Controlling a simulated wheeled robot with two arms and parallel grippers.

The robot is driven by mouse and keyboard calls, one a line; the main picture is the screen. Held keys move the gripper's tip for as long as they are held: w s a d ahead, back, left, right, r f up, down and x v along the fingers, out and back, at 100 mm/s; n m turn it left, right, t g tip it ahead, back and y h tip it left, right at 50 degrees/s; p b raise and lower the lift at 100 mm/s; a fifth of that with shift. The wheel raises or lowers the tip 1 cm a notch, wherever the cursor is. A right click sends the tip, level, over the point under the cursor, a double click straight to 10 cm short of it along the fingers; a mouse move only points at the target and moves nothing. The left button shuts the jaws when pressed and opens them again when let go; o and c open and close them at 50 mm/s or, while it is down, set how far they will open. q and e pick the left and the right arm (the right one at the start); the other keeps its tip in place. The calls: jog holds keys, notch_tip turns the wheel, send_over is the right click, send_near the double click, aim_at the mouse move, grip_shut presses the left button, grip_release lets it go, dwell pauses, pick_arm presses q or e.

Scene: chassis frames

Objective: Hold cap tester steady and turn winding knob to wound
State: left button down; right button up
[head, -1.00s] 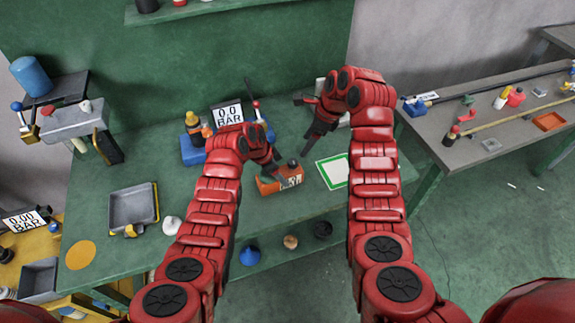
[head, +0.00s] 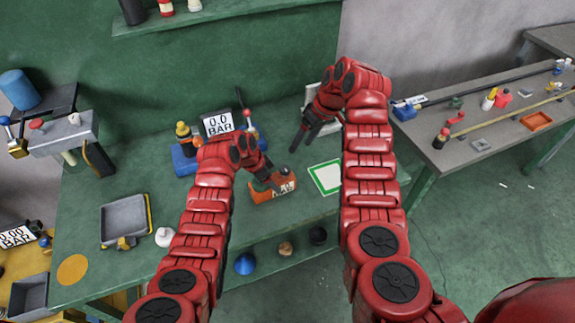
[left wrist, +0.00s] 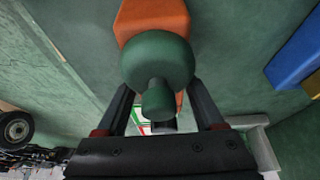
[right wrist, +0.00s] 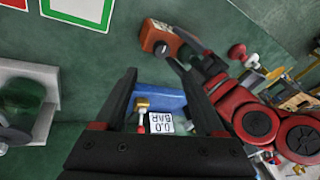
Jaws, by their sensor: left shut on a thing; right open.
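The cap tester, an orange block with a pale label (head: 262,196), lies on the green bench in the head view. It also shows in the right wrist view (right wrist: 158,36). A dark green round knob (left wrist: 158,58) with a short stem stands in front of the orange body in the left wrist view; I take it for the winding knob. My left gripper (head: 276,182) is shut on the tester; the knob hides the exact contact in the left wrist view. My right gripper (head: 303,143) is open and empty, above the bench behind and right of the tester.
A blue unit with a 0.0 BAR display (head: 218,124) stands behind the tester. A green-framed white card (head: 326,177) lies to its right. A grey tray (head: 125,220) and a white knob-shaped part (head: 166,237) are at the left. Bench surface between tester and tray is partly behind my left arm.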

aim_at(285, 168)
jog(key=a+f+n, duration=0.1)
jog(key=f+n, duration=0.2)
jog(key=a+f+n, duration=0.2)
jog(key=f+n, duration=0.1)
jog(key=f, duration=0.1)
jog(key=a+f+n, duration=0.1)
jog(key=f+n, duration=0.2)
jog(key=shift+w+a+f+n, duration=0.2)
jog(key=shift+a+f+n, duration=0.05)
jog(key=shift+n, duration=0.05)
dwell(0.4)
grip_shut()
